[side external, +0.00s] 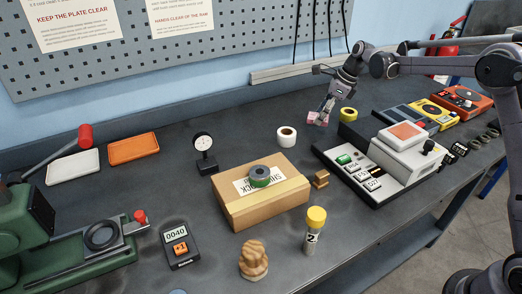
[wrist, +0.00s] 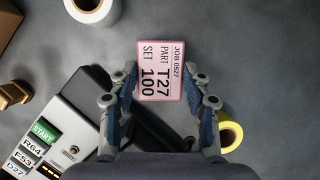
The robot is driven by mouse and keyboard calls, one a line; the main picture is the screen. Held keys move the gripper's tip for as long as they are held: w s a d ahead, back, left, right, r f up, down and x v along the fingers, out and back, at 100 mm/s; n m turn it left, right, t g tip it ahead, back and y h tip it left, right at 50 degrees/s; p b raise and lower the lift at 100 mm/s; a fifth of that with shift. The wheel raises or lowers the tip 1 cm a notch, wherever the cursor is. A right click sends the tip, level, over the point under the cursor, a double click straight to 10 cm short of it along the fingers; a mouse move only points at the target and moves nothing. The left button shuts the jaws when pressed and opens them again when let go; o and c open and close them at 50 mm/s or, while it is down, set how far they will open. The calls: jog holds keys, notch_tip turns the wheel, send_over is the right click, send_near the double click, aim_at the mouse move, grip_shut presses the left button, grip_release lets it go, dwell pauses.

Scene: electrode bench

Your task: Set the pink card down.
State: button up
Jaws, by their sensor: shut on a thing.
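The pink card (wrist: 161,70), printed "JOB 0527 PART T27 SET 100", sits between the two fingertips of my gripper (wrist: 162,87) in the wrist view, with its printed face toward the camera. My gripper is shut on its side edges. In the side external view my gripper (side external: 325,112) is low over the back of the bench, with the pink card (side external: 318,118) at its tips. I cannot tell whether the card touches the bench top (side external: 240,125).
A white tape roll (side external: 286,136) stands left of the gripper and a yellow roll (side external: 348,114) close on its right. The machine with the START button (side external: 343,160) is in front. A cardboard box (side external: 262,200) stands nearer the camera. Bare bench lies behind the card.

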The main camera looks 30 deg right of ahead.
jog(key=shift+f, duration=1.95)
jog(key=o, duration=1.2)
jog(key=shift+f, duration=0.15)
jog(key=v, duration=1.2)
jog(key=s+a+r+n+h, duration=0.1)
jog(key=s+a+r+n, duration=0.3)
jog(key=s+n, duration=0.3)
jog(key=s+a+f+n+t, duration=0.1)
jog(key=s+a+n, duration=0.1)
jog(key=s+n, duration=0.4)
jog(key=s+a+f+n+t+h, duration=0.1)
jog(key=s+a+f+n, duration=0.1)
jog(key=s+n, duration=0.5)
jog(key=s+a+f+n+t+h, duration=0.1)
jog(key=s+a+f+n+t, duration=0.1)
jog(key=s+n, duration=0.5)
jog(key=shift+s+a+f, duration=0.1)
jog(key=shift+s+a, duration=0.1)
jog(key=shift+s, duration=0.25)
jog(key=shift+s+a+f, duration=0.1)
jog(key=shift+s+a, duration=0.1)
jog(key=shift+s, duration=0.2)
